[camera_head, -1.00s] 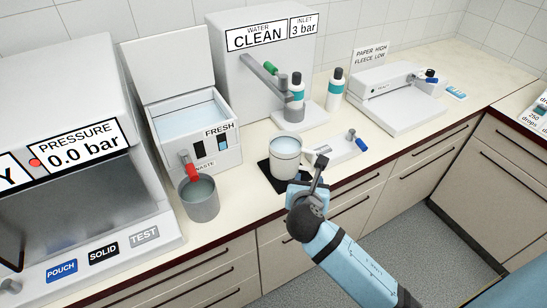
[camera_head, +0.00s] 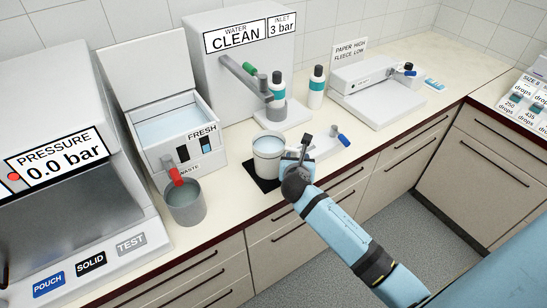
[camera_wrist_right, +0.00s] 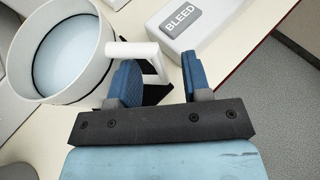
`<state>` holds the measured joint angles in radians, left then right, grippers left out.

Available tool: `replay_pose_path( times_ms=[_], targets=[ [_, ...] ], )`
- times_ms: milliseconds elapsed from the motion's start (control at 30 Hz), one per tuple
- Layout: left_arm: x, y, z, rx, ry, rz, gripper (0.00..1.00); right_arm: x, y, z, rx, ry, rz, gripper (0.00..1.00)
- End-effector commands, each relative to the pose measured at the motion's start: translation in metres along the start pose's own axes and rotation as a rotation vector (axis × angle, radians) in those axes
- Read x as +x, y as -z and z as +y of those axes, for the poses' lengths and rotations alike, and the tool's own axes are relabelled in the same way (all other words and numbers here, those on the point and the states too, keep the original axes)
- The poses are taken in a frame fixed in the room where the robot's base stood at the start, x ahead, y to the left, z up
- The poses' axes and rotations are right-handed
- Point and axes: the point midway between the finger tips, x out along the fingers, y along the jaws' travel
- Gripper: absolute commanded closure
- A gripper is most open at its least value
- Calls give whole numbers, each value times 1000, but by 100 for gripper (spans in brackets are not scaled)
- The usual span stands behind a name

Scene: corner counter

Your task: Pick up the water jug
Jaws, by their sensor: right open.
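The water jug (camera_head: 267,157) is a pale round vessel with a dark band near its rim. It stands upright on a black mat (camera_head: 262,184) on the counter. In the right wrist view the jug (camera_wrist_right: 62,50) is at the left, with clear liquid inside and a white handle (camera_wrist_right: 148,50) pointing right. My right gripper (camera_head: 303,152) is just right of the jug. Its two blue fingers (camera_wrist_right: 160,75) are apart, and the handle shows between them in that view. No grip on the handle is visible. My left gripper is out of view.
A grey beaker (camera_head: 186,203) stands under the red waste tap (camera_head: 176,175). Bottles (camera_head: 316,87) and the CLEAN water unit (camera_head: 222,65) are behind. The counter's front edge is close.

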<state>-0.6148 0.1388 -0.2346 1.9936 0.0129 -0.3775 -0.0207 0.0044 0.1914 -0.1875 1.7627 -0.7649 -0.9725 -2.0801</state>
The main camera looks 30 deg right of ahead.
Motion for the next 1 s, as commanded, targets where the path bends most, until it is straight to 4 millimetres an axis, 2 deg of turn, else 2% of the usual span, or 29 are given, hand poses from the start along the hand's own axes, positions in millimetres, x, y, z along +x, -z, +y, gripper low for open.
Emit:
replay_pose_path(
  times_ms=[267, 467, 1000],
  targets=[
    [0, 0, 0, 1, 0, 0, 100, 4, 0, 0, 0, -1, 0, 56],
    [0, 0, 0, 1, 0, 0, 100, 4, 0, 0, 0, -1, 0, 99],
    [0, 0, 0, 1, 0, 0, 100, 4, 1, 0, 0, -1, 1, 100]
  ],
)
